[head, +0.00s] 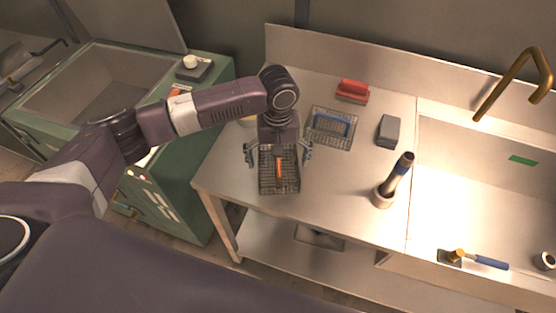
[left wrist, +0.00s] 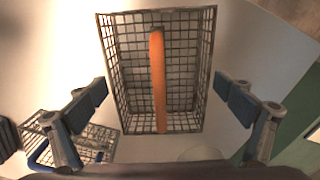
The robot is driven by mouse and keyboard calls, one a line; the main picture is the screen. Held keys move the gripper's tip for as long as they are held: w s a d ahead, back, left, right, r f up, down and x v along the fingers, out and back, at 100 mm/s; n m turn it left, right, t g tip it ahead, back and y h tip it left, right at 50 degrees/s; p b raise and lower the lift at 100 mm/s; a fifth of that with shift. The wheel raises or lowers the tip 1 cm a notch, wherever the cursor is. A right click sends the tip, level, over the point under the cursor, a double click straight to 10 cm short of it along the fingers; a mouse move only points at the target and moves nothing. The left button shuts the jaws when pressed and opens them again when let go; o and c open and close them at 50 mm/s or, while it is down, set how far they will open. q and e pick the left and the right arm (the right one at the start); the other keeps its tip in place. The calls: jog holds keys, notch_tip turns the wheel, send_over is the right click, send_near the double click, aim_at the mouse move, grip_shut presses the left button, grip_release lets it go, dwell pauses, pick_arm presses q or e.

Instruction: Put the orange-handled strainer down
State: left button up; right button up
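The orange-handled strainer is a dark wire-mesh basket (head: 290,182) near the front left corner of the metal counter, and it appears to rest there upright. Its orange handle (head: 279,167) runs lengthwise across the middle. In the left wrist view the basket (left wrist: 185,75) and its orange handle (left wrist: 158,80) lie between my fingers. My left gripper (head: 278,153) points down over the strainer. Its fingers are wide apart, one on each side of the basket, and do not touch the handle. My right gripper is not in view.
A blue-handled strainer (head: 331,143) lies just right. A red-topped brush-like block (head: 352,90) and a grey block (head: 389,130) are behind. A dark-handled tool stands in a holder (head: 382,197). The sink (head: 480,185) with a brass faucet (head: 520,72) is at right; a green cabinet (head: 180,185) is left.

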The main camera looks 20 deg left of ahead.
pick_arm(q)
jog(key=shift+r, duration=0.3)
notch_tip(320, 180, up, 10)
jog(key=shift+r+b, duration=0.25)
jog(key=shift+b, duration=1)
jog(key=shift+r, duration=0.6)
